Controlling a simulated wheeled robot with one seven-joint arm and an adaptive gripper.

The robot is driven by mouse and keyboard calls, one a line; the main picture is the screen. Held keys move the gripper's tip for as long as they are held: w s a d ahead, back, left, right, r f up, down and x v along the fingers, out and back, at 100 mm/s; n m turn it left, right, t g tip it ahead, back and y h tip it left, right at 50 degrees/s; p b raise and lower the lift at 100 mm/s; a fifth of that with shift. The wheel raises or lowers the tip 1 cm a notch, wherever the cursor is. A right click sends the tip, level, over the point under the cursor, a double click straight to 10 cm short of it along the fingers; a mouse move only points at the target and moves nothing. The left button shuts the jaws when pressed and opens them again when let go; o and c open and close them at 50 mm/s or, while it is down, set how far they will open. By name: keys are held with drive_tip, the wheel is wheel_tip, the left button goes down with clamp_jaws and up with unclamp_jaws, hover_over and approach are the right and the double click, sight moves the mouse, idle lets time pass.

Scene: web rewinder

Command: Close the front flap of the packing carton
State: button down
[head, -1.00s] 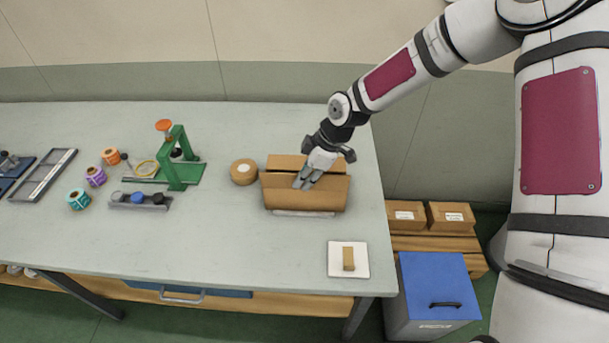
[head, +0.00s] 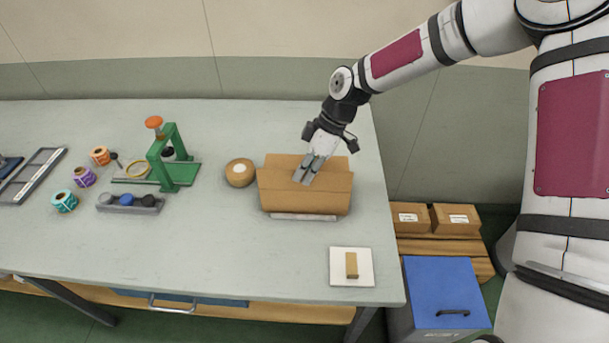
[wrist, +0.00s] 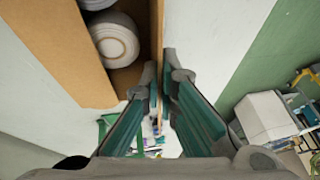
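The brown packing carton (head: 305,203) stands on the bench, with a brown panel (head: 283,161) along its back and a broad panel on its near side. From the head view I cannot tell the front flap's exact angle. In the wrist view a broad brown carton panel (wrist: 62,45) lies at the left, with white rolls (wrist: 114,40) in an opening beside it. My gripper (head: 303,180) points down at the carton's top. In the wrist view its fingers (wrist: 160,75) stand slightly apart, with a thin brown panel edge between or just beyond the tips; contact is unclear.
A white plate with a tan block (head: 351,265) lies near the front right corner. A green press (head: 172,160) and coloured spools stand farther left.

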drive_tip(key=w+f+m+g+b, duration=0.1)
drive_tip(key=g+b, duration=0.2)
drive_tip(key=b, duration=0.2)
drive_tip(key=w+f+g+y+b, duration=0.1)
drive_tip(key=w+g+b, duration=0.1)
drive_tip(key=g+b, duration=0.2)
drive_tip(key=w+f+m+g+b, duration=0.1)
drive_tip(key=g+b, duration=0.2)
drive_tip(key=b, duration=0.3)
drive_tip(key=shift+w+d+f+m+b, duration=0.1)
drive_tip(key=shift+w+f+m+b, duration=0.1)
drive_tip(key=shift+m+b, duration=0.15)
drive_tip(key=shift+g, duration=0.4)
drive_tip(key=c, duration=1.8)
unclamp_jaws()
drive_tip(key=shift+c, duration=0.2)
